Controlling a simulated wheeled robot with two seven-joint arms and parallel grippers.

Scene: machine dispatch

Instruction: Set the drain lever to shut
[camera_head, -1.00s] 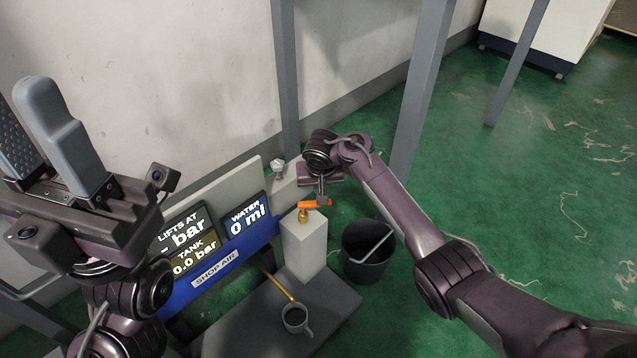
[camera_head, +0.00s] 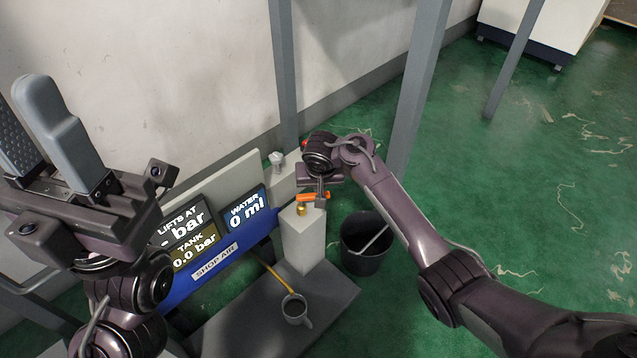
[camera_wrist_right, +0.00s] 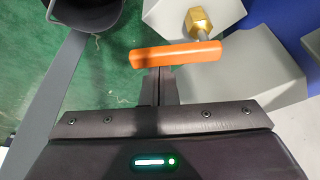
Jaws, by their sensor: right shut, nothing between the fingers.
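The drain lever (camera_head: 312,196) is an orange bar on a brass fitting (camera_head: 301,210), on top of a pale grey block (camera_head: 303,240). In the right wrist view the lever (camera_wrist_right: 176,54) lies across the picture, just beyond the fingertips, with the brass fitting (camera_wrist_right: 199,22) at its right part. My right gripper (camera_head: 321,203) is shut and empty. Its fingers (camera_wrist_right: 160,75) are close against the lever's side near the free end; I cannot tell whether they touch. My left gripper (camera_head: 38,105) is open and empty at the left, well away from the lever.
A dark bucket (camera_head: 362,258) stands right of the block. A cup (camera_head: 295,309) stands on the grey base (camera_head: 245,325) under a yellow tube. The panel reads water 0 ml (camera_head: 245,213) and tank 0.0 bar (camera_head: 195,249). Grey posts (camera_head: 419,80) rise behind my right arm.

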